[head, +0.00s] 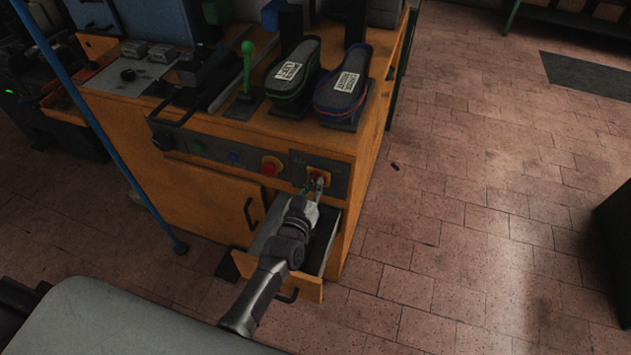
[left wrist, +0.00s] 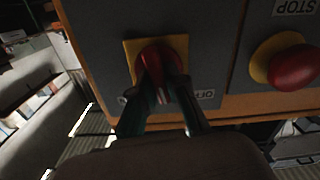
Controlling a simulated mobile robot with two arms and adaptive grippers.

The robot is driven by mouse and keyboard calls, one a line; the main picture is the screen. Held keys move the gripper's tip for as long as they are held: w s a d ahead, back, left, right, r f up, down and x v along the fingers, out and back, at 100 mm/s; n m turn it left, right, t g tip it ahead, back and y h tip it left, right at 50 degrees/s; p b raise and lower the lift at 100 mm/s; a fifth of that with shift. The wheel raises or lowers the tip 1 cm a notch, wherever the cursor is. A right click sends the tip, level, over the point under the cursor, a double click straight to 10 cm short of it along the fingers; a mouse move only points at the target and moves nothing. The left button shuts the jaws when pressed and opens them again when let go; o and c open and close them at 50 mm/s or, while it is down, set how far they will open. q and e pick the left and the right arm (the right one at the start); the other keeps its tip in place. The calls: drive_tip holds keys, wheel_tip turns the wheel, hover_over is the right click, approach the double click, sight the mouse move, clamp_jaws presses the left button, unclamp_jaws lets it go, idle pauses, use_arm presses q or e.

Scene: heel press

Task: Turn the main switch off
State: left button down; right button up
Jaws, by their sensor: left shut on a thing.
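The main switch is a red knob (left wrist: 158,57) on a square yellow plate (left wrist: 130,48), set in a grey panel on the press's orange cabinet. In the head view the switch (head: 317,175) is at the right end of the front panel, partly hidden by the gripper. My left gripper (head: 315,186) is shut on the red knob. In the left wrist view its two dark fingers (left wrist: 166,95) stand on either side of the knob. The knob's exact angle is hard to tell. My right gripper is out of view.
A red stop button (left wrist: 293,68) sits beside the switch, also in the head view (head: 271,167). An open drawer (head: 313,288) juts out beneath my left arm. Two shoes (head: 343,88) and a green-knobbed lever (head: 247,65) stand above.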

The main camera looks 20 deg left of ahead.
use_arm(q)
drive_tip(key=n, duration=0.3)
drive_tip(key=shift+a+f+n, duration=0.1)
drive_tip(key=shift+n, duration=1.7)
drive_tip(key=shift+b, duration=0.3)
drive_tip(key=c, duration=1.2)
unclamp_jaws()
drive_tip(key=shift+s, duration=0.15)
drive_tip(key=s, duration=1.1)
drive_tip(key=shift+s+a, duration=0.25)
drive_tip(key=shift+s, duration=0.15)
